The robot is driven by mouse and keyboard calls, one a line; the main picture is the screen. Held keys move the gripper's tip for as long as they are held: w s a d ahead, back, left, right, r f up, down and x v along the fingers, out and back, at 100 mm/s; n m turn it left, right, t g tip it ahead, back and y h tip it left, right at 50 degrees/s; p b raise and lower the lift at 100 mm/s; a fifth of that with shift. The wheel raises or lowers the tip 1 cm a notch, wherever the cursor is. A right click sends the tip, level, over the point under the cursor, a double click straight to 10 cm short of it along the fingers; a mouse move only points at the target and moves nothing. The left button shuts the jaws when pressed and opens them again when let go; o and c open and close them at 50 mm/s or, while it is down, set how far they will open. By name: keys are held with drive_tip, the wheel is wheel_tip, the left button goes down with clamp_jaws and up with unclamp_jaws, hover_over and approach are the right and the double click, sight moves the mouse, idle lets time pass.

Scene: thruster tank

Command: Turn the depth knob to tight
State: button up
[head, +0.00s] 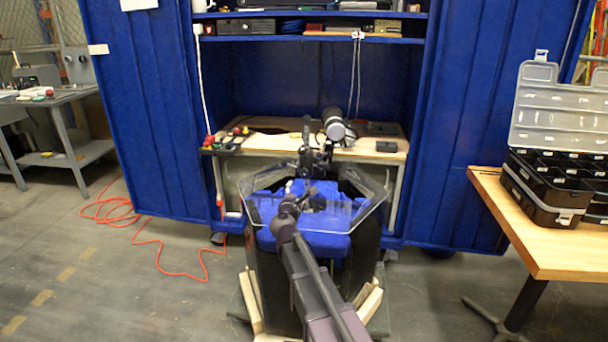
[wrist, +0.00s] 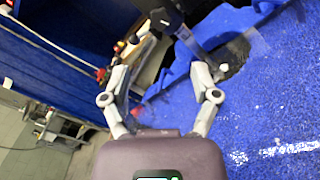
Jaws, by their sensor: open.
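A tank with a clear angular rim (head: 362,213) and a blue lining (head: 325,243) stands in front of the cabinet. A dark thruster mount (head: 306,160) rises at its far edge, with a silver and black cylinder (head: 334,124) above. In the wrist view, a black rounded part (wrist: 164,14) and a grey shaft (wrist: 190,42) show beyond the fingers. I cannot tell for certain which part is the depth knob, nor read its setting. My gripper (wrist: 160,76) is open and empty over the blue lining; in the head view it (head: 291,201) is small above the tank.
A wooden bench (head: 378,148) stands behind the tank inside the blue cabinet. A table (head: 540,240) with an open black organizer case (head: 545,185) is at the right. An orange cord (head: 160,238) lies on the floor at the left. Open floor is at the lower left.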

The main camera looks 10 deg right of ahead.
sight(304, 173)
drive_tip(key=x, duration=1.3)
clamp_jaws()
